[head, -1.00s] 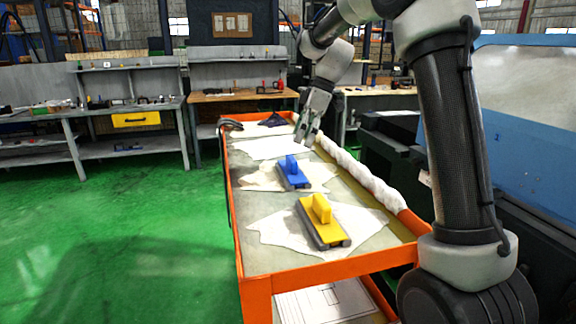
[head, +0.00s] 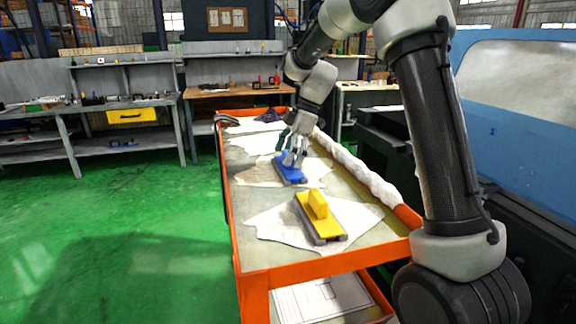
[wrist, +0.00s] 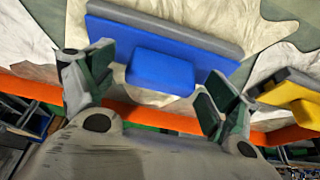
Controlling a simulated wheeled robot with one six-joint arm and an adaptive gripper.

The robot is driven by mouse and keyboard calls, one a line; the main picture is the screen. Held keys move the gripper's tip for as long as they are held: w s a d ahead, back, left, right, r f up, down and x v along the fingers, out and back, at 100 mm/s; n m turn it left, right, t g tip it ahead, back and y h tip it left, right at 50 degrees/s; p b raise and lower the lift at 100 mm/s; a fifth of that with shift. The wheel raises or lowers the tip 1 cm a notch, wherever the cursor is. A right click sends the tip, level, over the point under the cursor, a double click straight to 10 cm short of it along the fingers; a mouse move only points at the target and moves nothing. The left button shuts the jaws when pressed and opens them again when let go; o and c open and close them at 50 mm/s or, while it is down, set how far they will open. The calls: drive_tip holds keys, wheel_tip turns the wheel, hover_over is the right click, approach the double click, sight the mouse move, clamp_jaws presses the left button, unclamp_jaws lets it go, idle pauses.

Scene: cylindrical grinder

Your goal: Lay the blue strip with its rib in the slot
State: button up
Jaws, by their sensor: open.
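The blue strip (head: 283,172) lies on a white cloth on the orange-edged cart. In the wrist view the blue strip (wrist: 205,45) shows a raised blue block (wrist: 160,73) on top and a grey bar along its far side. My gripper (head: 294,158) is over the blue strip. In the wrist view its two open fingers (wrist: 152,88) stand apart to the left and right of the raised block, and nothing is between their pads in a grasp. I cannot tell how high the fingers are above the strip. I cannot make out a slot or a rib.
A yellow piece of similar shape (head: 322,218) lies on another cloth (head: 270,222) nearer the front of the cart. A rolled white cloth (head: 362,170) runs along the cart's right edge. The orange rim (head: 330,268) borders the cart. A blue machine panel (head: 520,120) stands at right.

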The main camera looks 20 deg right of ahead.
drive_tip(key=c, duration=1.1)
